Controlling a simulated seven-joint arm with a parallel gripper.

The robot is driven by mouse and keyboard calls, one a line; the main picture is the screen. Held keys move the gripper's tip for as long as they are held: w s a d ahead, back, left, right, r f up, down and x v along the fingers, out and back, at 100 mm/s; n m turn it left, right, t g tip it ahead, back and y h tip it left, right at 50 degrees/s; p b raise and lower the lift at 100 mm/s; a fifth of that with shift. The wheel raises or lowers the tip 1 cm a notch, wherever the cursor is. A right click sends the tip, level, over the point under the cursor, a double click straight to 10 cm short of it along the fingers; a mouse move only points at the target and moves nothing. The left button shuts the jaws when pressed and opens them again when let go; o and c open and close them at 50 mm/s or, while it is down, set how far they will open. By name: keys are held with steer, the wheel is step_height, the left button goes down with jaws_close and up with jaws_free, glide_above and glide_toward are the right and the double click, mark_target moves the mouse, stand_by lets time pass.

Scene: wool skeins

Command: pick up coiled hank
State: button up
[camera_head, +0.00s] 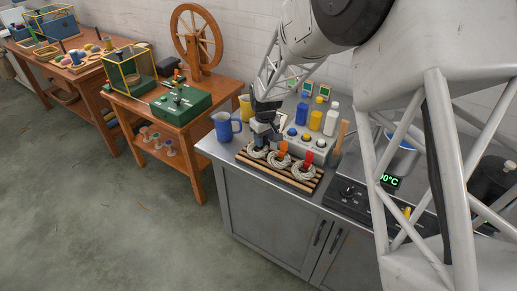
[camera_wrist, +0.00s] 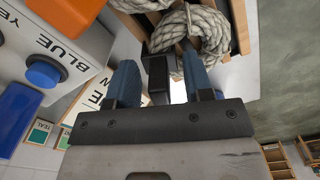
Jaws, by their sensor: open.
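A dark block shows between the fingers.
A blue mug (camera_head: 226,128) stands left of the rack. A grey button box (camera_head: 299,138) with blue, yellow and white bottles is close behind it. A hotplate with a lit display (camera_head: 389,181) is to the right. The worktop's front edge is near the rack.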

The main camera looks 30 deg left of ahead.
stand_by(0.5)
jaws_close()
steer(key=shift+r, duration=0.75)
step_height(320, 180, up, 2)
steer(key=s+d+r, duration=0.1)
steer(key=s+d, duration=1)
steer(key=shift+s+r, duration=0.25)
steer(key=shift+s, duration=0.05)
steer(key=shift+w, duration=0.1)
stand_by(0.4)
